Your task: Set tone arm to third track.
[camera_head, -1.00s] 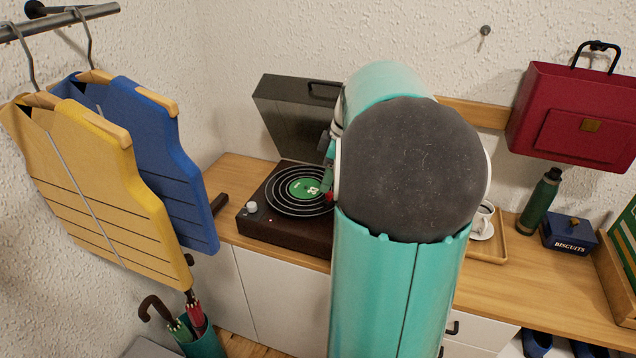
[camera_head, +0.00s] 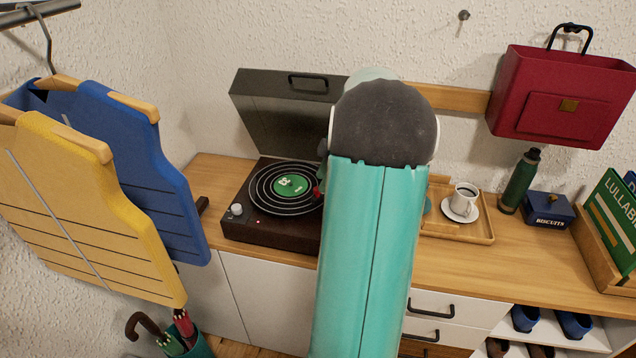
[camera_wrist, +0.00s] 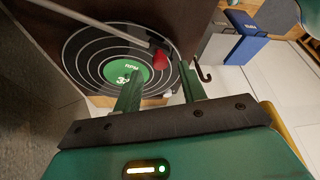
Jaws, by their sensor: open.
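The turntable (camera_head: 240,228) is a dark brown box with its lid (camera_head: 290,112) raised. The black record (camera_head: 262,205) has pale rings and a green label (camera_head: 291,186); it also shows in the wrist view (camera_wrist: 86,40). The tone arm (camera_wrist: 90,23) is a thin silver rod with a red head (camera_wrist: 160,60), which is over the record's outer rings in the wrist view. My gripper (camera_wrist: 160,78) is open, with the red head between and just beyond its fingertips. I cannot tell if they touch. My arm hides the gripper and most of the tone arm in the head view.
A wooden tray (camera_head: 482,239) with a cup (camera_head: 466,198), a green bottle (camera_head: 520,180) and a biscuit tin (camera_head: 548,210) stand right of the turntable. Blue (camera_head: 150,170) and yellow (camera_head: 90,215) vests hang at left. Bare cabinet top (camera_head: 470,270) lies at the front.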

